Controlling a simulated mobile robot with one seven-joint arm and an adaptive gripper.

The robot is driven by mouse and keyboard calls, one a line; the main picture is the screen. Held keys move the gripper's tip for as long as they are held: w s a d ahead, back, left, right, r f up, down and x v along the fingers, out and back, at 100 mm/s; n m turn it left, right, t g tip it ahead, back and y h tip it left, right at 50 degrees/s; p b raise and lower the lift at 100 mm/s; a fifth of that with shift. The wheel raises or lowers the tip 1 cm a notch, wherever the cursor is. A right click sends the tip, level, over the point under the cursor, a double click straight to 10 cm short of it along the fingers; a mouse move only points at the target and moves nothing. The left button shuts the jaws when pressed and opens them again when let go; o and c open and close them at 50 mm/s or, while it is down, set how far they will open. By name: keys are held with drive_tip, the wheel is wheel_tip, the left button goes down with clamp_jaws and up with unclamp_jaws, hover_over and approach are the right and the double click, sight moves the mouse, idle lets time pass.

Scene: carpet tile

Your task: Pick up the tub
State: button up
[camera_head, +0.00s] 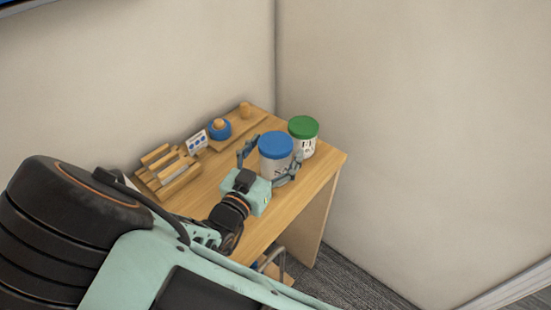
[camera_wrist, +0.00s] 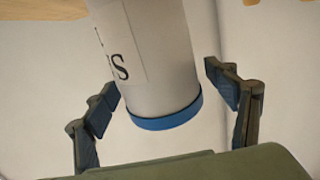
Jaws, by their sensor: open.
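A white tub with a blue lid (camera_head: 276,146) and dark lettering stands near the right part of the wooden desk. My gripper (camera_head: 271,157) is open, with one finger on either side of this tub. In the wrist view the tub (camera_wrist: 150,55) appears with its blue lid edge toward the bottom of the picture, between the two spread fingers (camera_wrist: 162,80). A gap shows between the tub and the right finger; the left finger is very close to it, and I cannot tell if they touch. A second white tub with a green lid (camera_head: 303,127) stands just behind and to the right.
The wooden desk (camera_head: 200,195) stands in a wall corner. A slotted wooden rack (camera_head: 168,173), a small card (camera_head: 196,142), a blue round item (camera_head: 219,129) and a small wooden piece (camera_head: 245,110) sit along its back. Walls rise close behind the tubs.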

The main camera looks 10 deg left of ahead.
drive_tip(key=shift+c, duration=0.5)
drive_tip(key=c, duration=2.1)
drive_tip(key=shift+r, duration=0.15)
clamp_jaws()
